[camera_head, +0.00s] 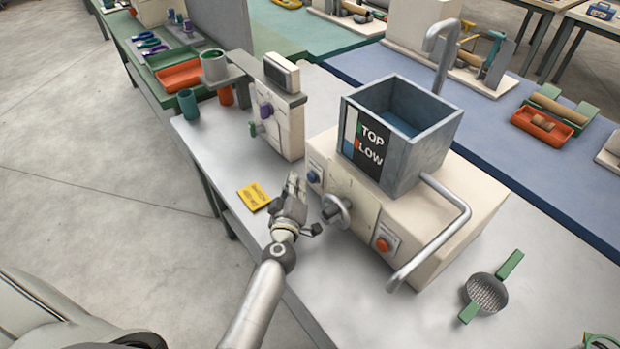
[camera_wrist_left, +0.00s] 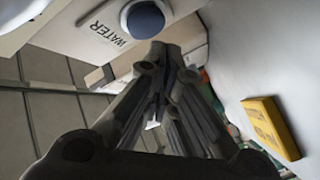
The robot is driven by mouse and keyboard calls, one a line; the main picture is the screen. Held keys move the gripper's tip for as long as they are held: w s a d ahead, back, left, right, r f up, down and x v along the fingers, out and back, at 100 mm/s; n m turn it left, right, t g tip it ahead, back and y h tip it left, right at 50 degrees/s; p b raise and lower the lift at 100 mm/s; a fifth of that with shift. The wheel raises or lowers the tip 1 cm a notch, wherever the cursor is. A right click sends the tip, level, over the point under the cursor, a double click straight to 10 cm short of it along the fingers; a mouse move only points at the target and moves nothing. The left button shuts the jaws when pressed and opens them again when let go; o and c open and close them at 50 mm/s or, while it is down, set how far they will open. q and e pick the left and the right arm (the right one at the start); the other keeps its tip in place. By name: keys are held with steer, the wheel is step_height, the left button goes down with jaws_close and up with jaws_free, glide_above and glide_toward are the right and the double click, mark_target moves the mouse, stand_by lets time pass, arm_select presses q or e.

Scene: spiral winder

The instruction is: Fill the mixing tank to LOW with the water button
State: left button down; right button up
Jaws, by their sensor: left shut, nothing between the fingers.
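The mixing tank (camera_head: 425,152) is a grey open box on a beige machine body. Its front has a dark panel (camera_head: 368,146) marked TOP and LOW, with a pale and blue strip beside it. The inside looks bluish; I cannot read the exact level. The water button (camera_head: 313,177) is a blue knob on the machine's front left; it shows with its WATER label in the left wrist view (camera_wrist_left: 144,18). My left gripper (camera_head: 294,184) is shut and empty, its fingertips close to the button. Contact cannot be told. My right gripper is not in view.
A grey knob (camera_head: 335,211) and an orange button (camera_head: 382,244) are on the same front, with a bent grey handle (camera_head: 440,236) at its right. A yellow note (camera_head: 253,197) lies on the table left of the gripper. A green-handled strainer (camera_head: 487,291) lies at right.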

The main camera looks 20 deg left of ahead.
arm_select(q)
steer(key=shift+w+d, duration=0.1)
steer(key=shift+w, duration=0.05)
stand_by(0.5)
steer(key=shift+w+d, duration=0.15)
steer(key=shift+w, duration=0.05)
steer(key=shift+w+d, duration=0.25)
steer(key=shift+w, duration=0.15)
stand_by(2.2)
steer(key=shift+s, duration=0.1)
steer(key=shift+s+a+p, duration=0.4)
steer(key=shift+s+a, duration=0.05)
steer(key=shift+s, duration=0.2)
steer(key=shift+s+a+p, duration=0.1)
steer(key=shift+s+a, duration=0.35)
steer(key=shift+s, duration=0.25)
steer(key=shift+s+a+p, duration=0.1)
steer(key=shift+s+a, duration=0.3)
steer(key=shift+s, duration=0.35)
steer(key=shift+s+a+p, duration=0.1)
steer(key=shift+s+a, duration=0.35)
steer(key=shift+s, duration=0.25)
